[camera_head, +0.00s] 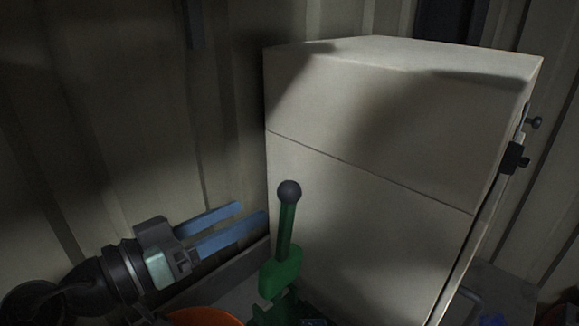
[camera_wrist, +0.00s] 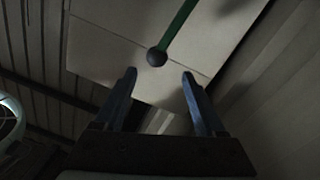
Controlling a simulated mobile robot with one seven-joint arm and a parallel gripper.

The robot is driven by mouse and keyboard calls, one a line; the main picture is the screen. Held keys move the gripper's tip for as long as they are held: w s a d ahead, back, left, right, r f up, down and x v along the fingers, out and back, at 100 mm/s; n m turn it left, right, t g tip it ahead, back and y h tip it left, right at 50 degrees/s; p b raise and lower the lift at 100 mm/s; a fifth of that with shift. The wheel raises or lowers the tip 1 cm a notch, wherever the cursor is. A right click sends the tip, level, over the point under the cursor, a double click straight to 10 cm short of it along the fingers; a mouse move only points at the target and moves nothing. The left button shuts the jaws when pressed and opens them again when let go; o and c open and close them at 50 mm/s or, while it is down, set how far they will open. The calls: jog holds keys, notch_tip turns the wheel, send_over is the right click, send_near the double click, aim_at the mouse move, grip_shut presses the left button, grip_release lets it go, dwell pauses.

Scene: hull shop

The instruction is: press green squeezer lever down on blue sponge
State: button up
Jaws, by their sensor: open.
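The green squeezer lever (camera_head: 286,234) stands raised and nearly upright, with a dark ball knob (camera_head: 289,191) on top. Its green body (camera_head: 281,273) is cut off by the bottom edge of the head view. My gripper (camera_head: 253,211) is open and empty, its blue fingers pointing at the lever from the left. In the wrist view the knob (camera_wrist: 157,56) shows just beyond the gap between my fingertips (camera_wrist: 160,73), with the green lever (camera_wrist: 179,26) running up and right from it. The blue sponge cannot be made out; only a small dark bluish patch shows beside the squeezer's base.
A large pale cabinet (camera_head: 372,185) stands right behind the lever. An orange rounded thing (camera_head: 205,317) lies at the bottom edge, below my gripper. Corrugated walls (camera_head: 90,130) close off the left and back. The lighting is dim.

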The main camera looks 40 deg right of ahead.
jog(key=d+p, duration=0.4)
jog(key=d, duration=0.8)
jog(key=shift+s+d, duration=0.25)
jog(key=shift+d, duration=0.1)
jog(key=shift+r, duration=0.1)
grip_shut()
dwell(0.7)
